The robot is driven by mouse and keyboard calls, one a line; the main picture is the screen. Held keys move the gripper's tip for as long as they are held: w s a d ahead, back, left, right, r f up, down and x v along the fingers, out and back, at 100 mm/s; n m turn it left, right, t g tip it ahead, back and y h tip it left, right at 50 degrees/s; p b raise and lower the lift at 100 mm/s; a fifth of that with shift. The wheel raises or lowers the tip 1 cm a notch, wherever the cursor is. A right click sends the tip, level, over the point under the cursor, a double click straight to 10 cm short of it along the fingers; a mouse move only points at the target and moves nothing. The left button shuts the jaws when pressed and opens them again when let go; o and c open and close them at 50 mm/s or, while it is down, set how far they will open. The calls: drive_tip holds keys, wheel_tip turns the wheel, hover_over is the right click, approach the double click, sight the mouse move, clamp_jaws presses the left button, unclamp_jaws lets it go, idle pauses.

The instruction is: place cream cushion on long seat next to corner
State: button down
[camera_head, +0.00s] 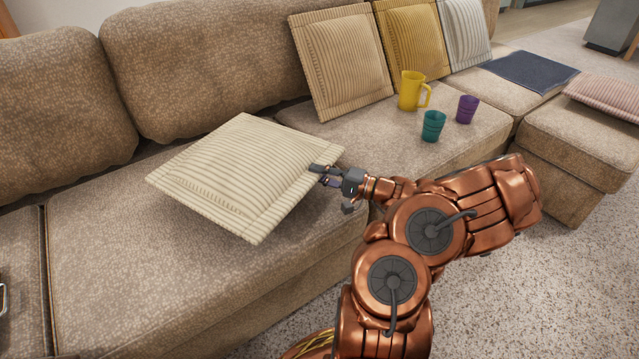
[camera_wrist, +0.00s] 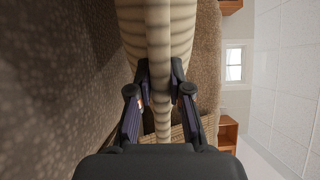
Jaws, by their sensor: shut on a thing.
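The cream cushion (camera_head: 238,170) is striped and square, and lies nearly flat over the long seat (camera_head: 130,265) in the head view. My gripper (camera_head: 322,172) is shut on its right-hand edge. In the wrist view the cushion (camera_wrist: 158,40) runs away from between the two fingers of my gripper (camera_wrist: 160,85), which pinch its rim. I cannot tell whether the cushion's underside touches the seat. Farther along the sofa, a tan striped cushion (camera_head: 343,62) leans on the backrest towards the corner.
A yellow pitcher (camera_head: 411,91), a teal cup (camera_head: 433,126) and a purple cup (camera_head: 467,109) stand on the seat to the right. Mustard (camera_head: 413,38) and grey (camera_head: 464,32) cushions lean behind. A dark folded cloth (camera_head: 528,71) and a pink cushion (camera_head: 606,94) lie farther right.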

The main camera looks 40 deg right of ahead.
drive_tip(key=shift+w+d, duration=0.15)
drive_tip(key=shift+w, duration=0.1)
drive_tip(key=shift+w+d+f+b, duration=0.1)
drive_tip(key=shift+f+b, duration=0.85)
drive_tip(key=shift+f, duration=0.85)
drive_tip(key=c, duration=1.1)
unclamp_jaws()
drive_tip(key=shift+f, duration=0.1)
